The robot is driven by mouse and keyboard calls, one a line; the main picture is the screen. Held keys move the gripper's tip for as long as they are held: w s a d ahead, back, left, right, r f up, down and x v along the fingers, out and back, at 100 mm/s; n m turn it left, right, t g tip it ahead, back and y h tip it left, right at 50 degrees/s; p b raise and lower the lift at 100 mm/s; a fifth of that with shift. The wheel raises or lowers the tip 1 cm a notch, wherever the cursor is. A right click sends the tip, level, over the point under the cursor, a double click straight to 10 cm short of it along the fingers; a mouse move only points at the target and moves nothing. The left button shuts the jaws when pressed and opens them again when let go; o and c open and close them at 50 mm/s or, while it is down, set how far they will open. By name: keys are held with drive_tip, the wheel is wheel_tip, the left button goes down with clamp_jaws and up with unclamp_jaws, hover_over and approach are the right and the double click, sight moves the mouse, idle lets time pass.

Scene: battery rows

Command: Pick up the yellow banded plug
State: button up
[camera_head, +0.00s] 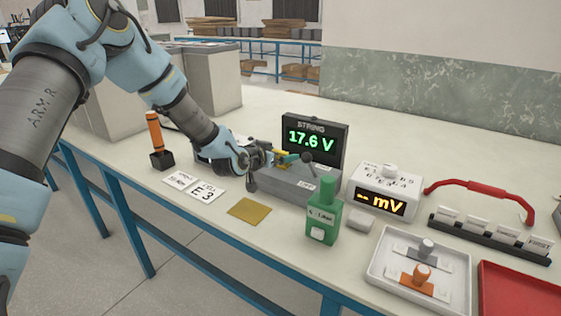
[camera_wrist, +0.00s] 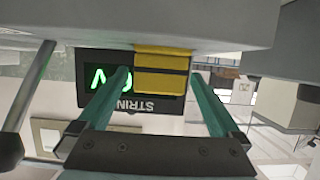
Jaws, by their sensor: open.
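The yellow banded plug (camera_wrist: 162,58) shows in the wrist view as a yellow block with dark lines across it, at the lower edge of a grey body. My gripper (camera_wrist: 160,76) is open, with one teal finger on each side of the plug and a gap showing beside it. In the head view my gripper (camera_head: 288,159) is at the grey block (camera_head: 285,192) in front of the voltage display. A little yellow of the plug shows there, mostly hidden by my gripper. Whether the fingers touch the plug cannot be told.
The display (camera_head: 314,140) reading 17.6 V stands just behind. A dark-knobbed lever (camera_head: 307,158) rises close to my gripper. A green bottle-like unit (camera_head: 325,212) and a white mV meter (camera_head: 383,190) stand right. A yellow mat (camera_head: 249,210) lies in front.

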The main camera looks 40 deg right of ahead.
drive_tip(key=shift+p+x, duration=0.4)
drive_tip(key=shift+x, duration=1.15)
drive_tip(key=c, duration=1.5)
